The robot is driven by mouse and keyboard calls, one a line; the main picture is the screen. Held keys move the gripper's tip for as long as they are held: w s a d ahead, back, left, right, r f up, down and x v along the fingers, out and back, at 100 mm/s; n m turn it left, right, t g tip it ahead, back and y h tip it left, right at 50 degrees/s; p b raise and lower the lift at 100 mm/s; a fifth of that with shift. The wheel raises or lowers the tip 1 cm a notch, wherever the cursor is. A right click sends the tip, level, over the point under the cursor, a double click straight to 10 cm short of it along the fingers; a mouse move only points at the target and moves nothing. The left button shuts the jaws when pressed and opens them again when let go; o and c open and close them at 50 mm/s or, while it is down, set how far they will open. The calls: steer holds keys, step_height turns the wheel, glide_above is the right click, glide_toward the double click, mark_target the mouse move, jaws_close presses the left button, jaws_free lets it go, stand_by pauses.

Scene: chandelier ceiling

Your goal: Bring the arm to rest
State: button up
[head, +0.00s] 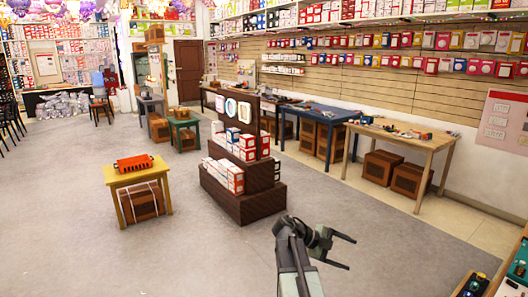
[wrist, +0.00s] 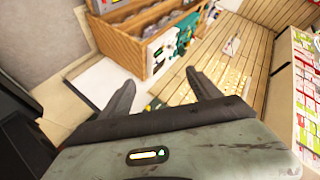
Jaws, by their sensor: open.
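My gripper (head: 343,252) is at the lower middle of the head view, at the end of my arm, which rises from the bottom edge. Its two fingers are spread apart and point to the right, with nothing between them. In the wrist view my gripper (wrist: 160,92) also shows two parted, empty fingers. It is held over open floor, apart from the furniture.
A dark stepped display stand (head: 262,200) with boxes is left of and beyond my gripper. A yellow table (head: 122,179) stands farther left. A wooden table (head: 430,139) is at the right. A wooden bin (wrist: 125,45) shows in the wrist view. Grey floor (head: 200,265) is clear.

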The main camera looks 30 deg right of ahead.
steer(key=w+a+f+n+t+y, duration=0.1)
steer(key=w+a+f+n+t, duration=0.15)
steer(key=a, duration=0.45)
steer(key=w+a+f+n+t+y, duration=0.1)
steer(key=w+a+f+n, duration=0.1)
steer(key=w+a+n, duration=0.35)
steer(key=a+f+n+y, duration=0.2)
steer(key=a+n+y, duration=0.1)
steer(key=a+n, duration=0.5)
steer(key=s+a+f+n+t+y, duration=0.1)
steer(key=a+f+n+y, duration=0.2)
steer(key=a+n, duration=0.6)
steer(key=s+a+f+n+t+y, duration=0.1)
steer(key=a+f+n+y, duration=0.2)
steer(key=a+n, duration=0.6)
steer(key=a, duration=0.5)
steer(key=shift+a+f, duration=0.2)
steer(key=shift+a, duration=0.05)
steer(key=shift+t, duration=0.25)
